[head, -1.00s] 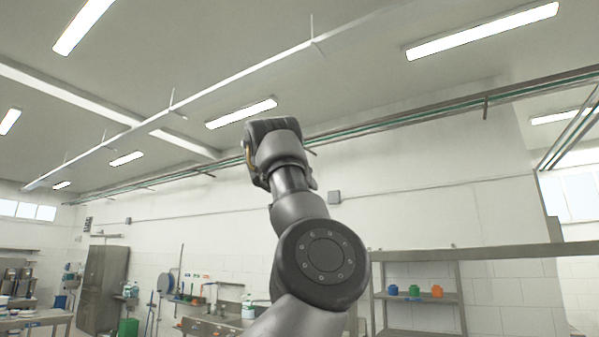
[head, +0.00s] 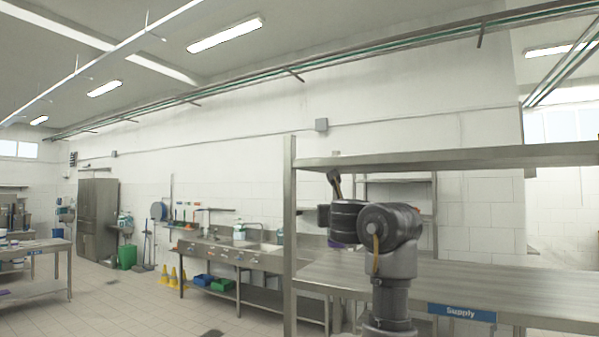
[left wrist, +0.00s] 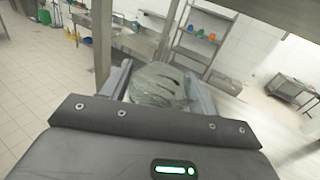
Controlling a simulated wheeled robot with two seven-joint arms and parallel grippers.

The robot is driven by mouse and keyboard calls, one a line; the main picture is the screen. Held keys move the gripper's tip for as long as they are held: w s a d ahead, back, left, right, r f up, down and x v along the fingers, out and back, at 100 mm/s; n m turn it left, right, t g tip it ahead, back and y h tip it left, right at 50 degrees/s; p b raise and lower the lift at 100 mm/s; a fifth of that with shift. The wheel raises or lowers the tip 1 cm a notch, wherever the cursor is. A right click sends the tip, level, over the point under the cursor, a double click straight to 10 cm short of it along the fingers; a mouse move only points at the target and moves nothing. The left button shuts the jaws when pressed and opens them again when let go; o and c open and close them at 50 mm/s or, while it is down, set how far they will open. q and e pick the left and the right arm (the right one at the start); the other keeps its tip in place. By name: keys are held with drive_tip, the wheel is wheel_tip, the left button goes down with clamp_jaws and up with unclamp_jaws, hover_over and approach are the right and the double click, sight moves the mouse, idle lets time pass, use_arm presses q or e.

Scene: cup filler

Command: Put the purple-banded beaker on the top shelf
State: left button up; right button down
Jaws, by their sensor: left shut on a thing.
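The top shelf (head: 470,157) is the rack's upper steel board, above and to the right of the gripper. My right gripper is not in view.
The rack's lower shelf (head: 470,285) carries a blue "Supply" label (head: 462,312) and looks bare where visible. A rack post (head: 290,240) stands left of my arm. Farther off are a sink counter (head: 235,250) and, in the wrist view, another rack with coloured cups (left wrist: 200,33).

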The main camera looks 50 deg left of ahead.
use_arm(q)
drive_tip(key=s+d+f+m+t+h+b, duration=0.1)
drive_tip(key=s+d+f+m+h, duration=0.1)
drive_tip(key=d+f, duration=0.7)
drive_tip(key=s+d+f+m+t+h+b, duration=0.1)
drive_tip(key=d+f+m+h, duration=0.3)
drive_tip(key=d+f, duration=0.5)
drive_tip(key=s+d+f+m+t+h+b, duration=0.2)
drive_tip(key=d+f+h, duration=0.5)
drive_tip(key=f, duration=1.4)
drive_tip(key=s+d+m+t, duration=0.1)
drive_tip(key=d, duration=0.1)
drive_tip(key=shift+s+d, duration=0.3)
drive_tip(key=shift+d, duration=0.05)
